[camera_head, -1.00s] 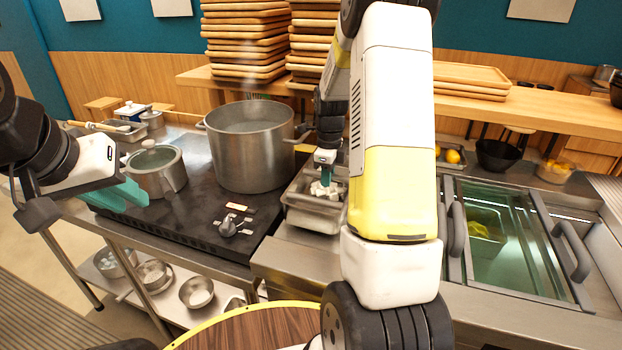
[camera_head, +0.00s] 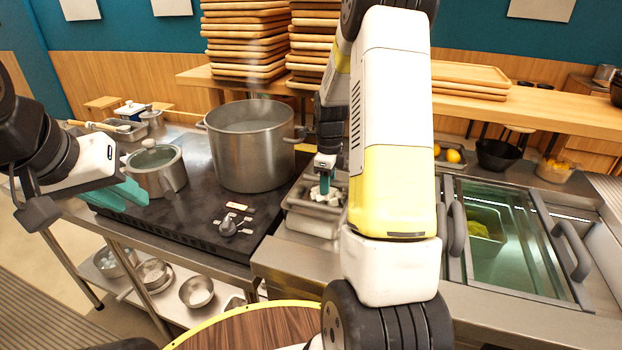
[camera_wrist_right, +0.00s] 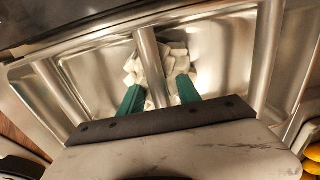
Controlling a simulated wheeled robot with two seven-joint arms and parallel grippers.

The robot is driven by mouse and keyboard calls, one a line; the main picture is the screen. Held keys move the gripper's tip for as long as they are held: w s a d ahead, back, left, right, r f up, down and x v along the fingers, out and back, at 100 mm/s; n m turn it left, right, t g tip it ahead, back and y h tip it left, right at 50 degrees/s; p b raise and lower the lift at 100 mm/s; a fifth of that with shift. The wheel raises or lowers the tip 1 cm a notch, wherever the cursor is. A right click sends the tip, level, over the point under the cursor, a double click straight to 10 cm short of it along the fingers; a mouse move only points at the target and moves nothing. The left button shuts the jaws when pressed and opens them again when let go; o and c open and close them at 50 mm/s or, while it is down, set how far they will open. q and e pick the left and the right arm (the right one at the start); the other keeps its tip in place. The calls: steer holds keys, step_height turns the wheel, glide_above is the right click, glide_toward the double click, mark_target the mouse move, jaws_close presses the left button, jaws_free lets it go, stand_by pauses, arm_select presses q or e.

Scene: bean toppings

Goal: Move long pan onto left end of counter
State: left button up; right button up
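A long metal pan (camera_head: 312,226) with white cubes (camera_head: 326,195) stands right of the cooktop, partly hidden by my right arm. My right gripper (camera_head: 327,184) points down at it. In the right wrist view the green fingers (camera_wrist_right: 160,97) are apart, one on each side of a metal wall or bar (camera_wrist_right: 153,65), with white cubes around them. Contact with the bar is unclear. My left gripper (camera_head: 122,196) is over the cooktop's front left, beside the lidded pot; its finger gap is unclear.
A large steel pot (camera_head: 250,155) and a lidded pot (camera_head: 157,170) stand on the dark cooktop (camera_head: 205,205). A small tray (camera_head: 125,131) with a wooden-handled tool lies at the counter's back left. A glass-covered well (camera_head: 515,245) is at right.

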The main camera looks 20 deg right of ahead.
step_height(320, 180, up, 11)
steer(key=shift+r, duration=0.2)
steer(key=s+a+r+n+t, duration=0.2)
steer(key=s+a+r+n, duration=0.2)
steer(key=s+n, duration=0.3)
steer(key=s+a+r+n+t+y, duration=0.1)
steer(key=s+a+r+n, duration=0.3)
steer(key=s+n, duration=0.4)
steer(key=s+a+r+n+t+y, duration=0.1)
steer(key=s+a+r+n+t, duration=0.2)
steer(key=s+n, duration=0.5)
steer(key=a+r+n, duration=0.1)
steer(key=n, duration=0.2)
steer(key=shift+a, duration=0.4)
steer(key=shift+d, duration=0.1)
